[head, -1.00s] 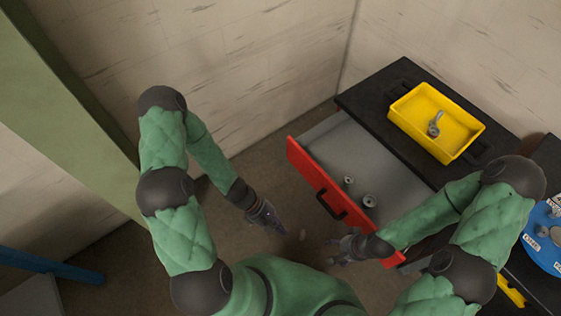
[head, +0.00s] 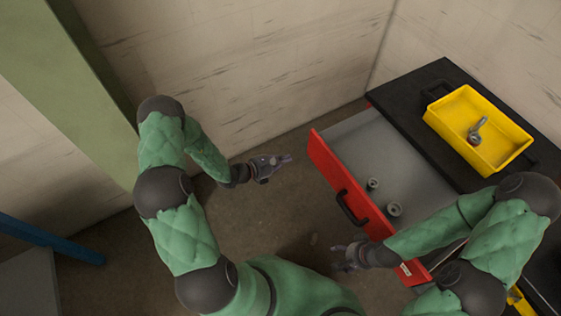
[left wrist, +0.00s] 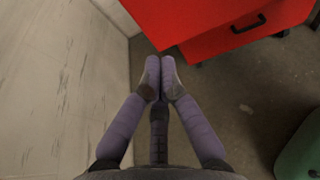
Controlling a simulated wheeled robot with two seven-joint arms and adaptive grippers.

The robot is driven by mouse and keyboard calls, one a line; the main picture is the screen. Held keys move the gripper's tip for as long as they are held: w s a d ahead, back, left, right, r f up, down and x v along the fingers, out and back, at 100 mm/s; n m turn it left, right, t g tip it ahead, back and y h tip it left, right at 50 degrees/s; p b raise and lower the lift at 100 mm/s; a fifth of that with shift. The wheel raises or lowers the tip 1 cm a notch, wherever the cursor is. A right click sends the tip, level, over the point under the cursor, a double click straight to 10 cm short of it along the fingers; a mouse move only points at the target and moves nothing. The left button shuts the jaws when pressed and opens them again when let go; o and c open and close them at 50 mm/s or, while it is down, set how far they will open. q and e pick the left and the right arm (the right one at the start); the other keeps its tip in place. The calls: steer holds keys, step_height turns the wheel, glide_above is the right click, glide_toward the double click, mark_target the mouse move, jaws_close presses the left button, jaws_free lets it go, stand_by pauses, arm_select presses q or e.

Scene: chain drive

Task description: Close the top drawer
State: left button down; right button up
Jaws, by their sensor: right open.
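The top drawer is pulled out, with a red front (head: 330,165) and a black handle (head: 350,208). In its grey inside lie two small metal ring-like parts, one (head: 373,184) behind the other (head: 394,209). My left gripper (head: 286,159) is left of the drawer's far front corner, apart from it. In the left wrist view its fingertips (left wrist: 160,68) meet with nothing between them, just short of the red front (left wrist: 195,20). My right gripper (head: 337,260) is open and empty in front of the drawer's near end. My right arm hides the drawer's near right part.
A black cabinet top (head: 420,100) carries a yellow tray (head: 462,105) with a metal part (head: 477,131) in it. A wall (head: 250,70) runs behind my left gripper. The floor (head: 270,215) between my grippers is clear.

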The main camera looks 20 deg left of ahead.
mark_target(312, 149)
arm_select(q)
steer(key=x, duration=0.2)
steer(key=b+x, duration=0.1)
steer(key=x, duration=0.2)
steer(key=b+x, duration=0.1)
steer(key=x, duration=0.2)
steer(key=shift+w+d+r, duration=0.2)
steer(key=shift+d+r, duration=0.05)
steer(key=shift+w+d, duration=0.3)
steer(key=shift+w, duration=0.15)
arm_select(e)
step_height(312, 149, down, 3)
steer(key=shift+r, duration=0.1)
arm_select(q)
steer(key=shift+d, duration=0.1)
